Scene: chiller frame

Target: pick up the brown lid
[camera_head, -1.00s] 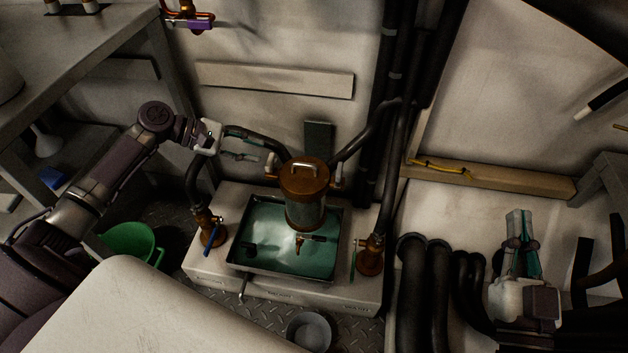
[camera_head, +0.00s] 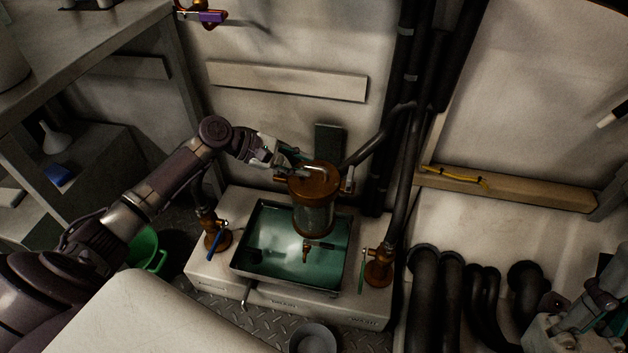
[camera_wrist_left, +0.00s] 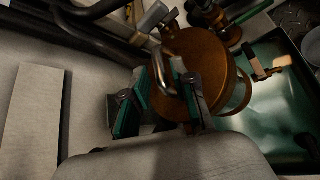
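The brown lid (camera_head: 319,184) is round, with a metal bar handle (camera_head: 316,169), and sits on top of a glass cylinder (camera_head: 315,219). My left gripper (camera_head: 287,170) is at the lid's left edge, close to the handle. In the left wrist view, the lid (camera_wrist_left: 207,62) fills the upper middle, and the fingers of my left gripper (camera_wrist_left: 165,90) are apart, with the handle (camera_wrist_left: 162,72) near their tips. Contact with the handle is not clear. My right gripper (camera_head: 603,295) is at the lower right, away from the lid; its finger opening is unclear.
A tray of green liquid (camera_head: 237,268) is below the cylinder on a white base. Brass valves stand on either side, such as the right valve (camera_head: 379,268). Dark pipes (camera_head: 405,150) rise behind to the right. A grey bucket (camera_head: 313,337) is on the floor.

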